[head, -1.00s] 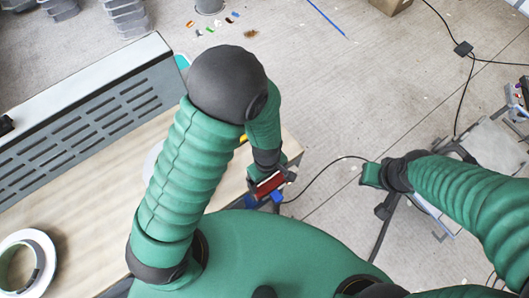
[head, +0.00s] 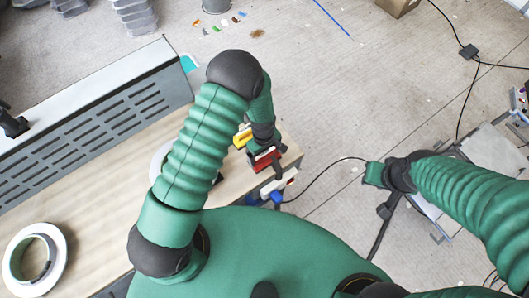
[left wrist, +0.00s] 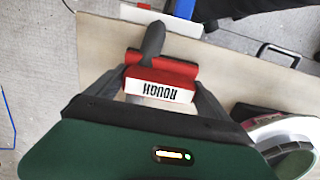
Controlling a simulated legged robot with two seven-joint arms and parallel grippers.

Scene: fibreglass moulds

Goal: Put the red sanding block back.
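The red sanding block (head: 264,163) is in my left gripper (head: 268,158), over the near right end of the wooden bench top (head: 90,222). In the left wrist view the red block (left wrist: 160,72) has a white label reading ROUGH, upside down in the picture. A dark grey, handle-like part shows beyond it. The dark fingers of my left gripper (left wrist: 163,84) press on the block's two sides. My right gripper (head: 374,173) is far off to the right, over the floor; its fingers are too unclear to read.
A yellow item (head: 242,136) lies just behind the held block, and a blue item (head: 277,197) is at the bench edge. A white tape-like ring (head: 35,258) lies at the lower left. A grey slotted panel (head: 95,122) runs along the bench back. A cable crosses the floor.

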